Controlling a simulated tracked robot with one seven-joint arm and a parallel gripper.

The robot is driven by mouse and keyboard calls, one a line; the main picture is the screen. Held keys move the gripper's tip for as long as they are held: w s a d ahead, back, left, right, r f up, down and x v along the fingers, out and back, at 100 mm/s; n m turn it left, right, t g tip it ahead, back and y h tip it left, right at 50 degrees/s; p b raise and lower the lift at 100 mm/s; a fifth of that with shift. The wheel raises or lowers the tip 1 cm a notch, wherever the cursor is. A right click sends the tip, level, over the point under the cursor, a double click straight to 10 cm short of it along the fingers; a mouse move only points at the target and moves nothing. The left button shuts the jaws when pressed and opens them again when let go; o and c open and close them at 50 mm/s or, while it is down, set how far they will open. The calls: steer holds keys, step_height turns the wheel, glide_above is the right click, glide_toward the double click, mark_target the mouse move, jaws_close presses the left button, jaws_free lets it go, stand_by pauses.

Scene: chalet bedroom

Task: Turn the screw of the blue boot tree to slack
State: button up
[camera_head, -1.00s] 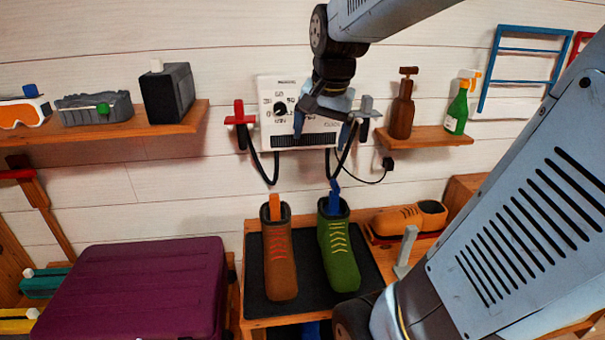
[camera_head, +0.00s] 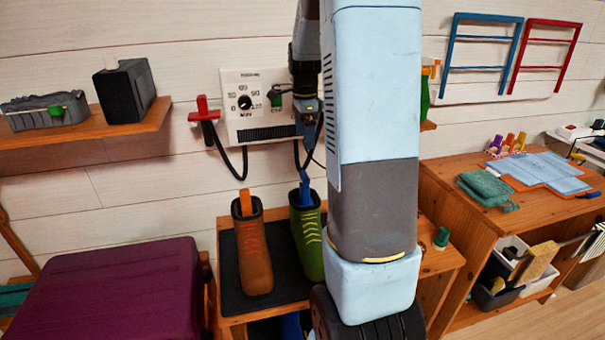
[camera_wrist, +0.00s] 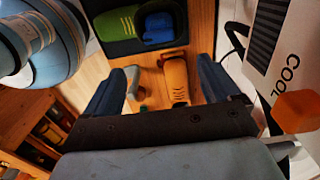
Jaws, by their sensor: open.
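A blue upright piece (camera_head: 305,188) sticks out of the top of the green boot (camera_head: 306,240); I cannot tell whether it is the blue boot tree, and no screw can be made out. In the wrist view a blue shape (camera_wrist: 160,26) lies at the wall-side end of the green boot (camera_wrist: 118,25). My gripper (camera_head: 307,122) is in front of the white wall panel, above the green boot. In the wrist view its two fingers (camera_wrist: 163,72) are apart, with nothing between them, above a tan shoe (camera_wrist: 175,82).
The wall panel (camera_head: 243,105) has a dial and hoses. A brown boot (camera_head: 252,250) stands on the dark mat (camera_head: 229,285). A purple case (camera_head: 115,290) is at left. At right is a wooden bench (camera_head: 450,190). My arm hides part of the view. An orange knob (camera_wrist: 297,110) is near my gripper.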

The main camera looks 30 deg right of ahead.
mark_target(304, 174)
step_height(304, 174, down, 13)
steer(key=shift+f, duration=0.1)
stand_by(0.5)
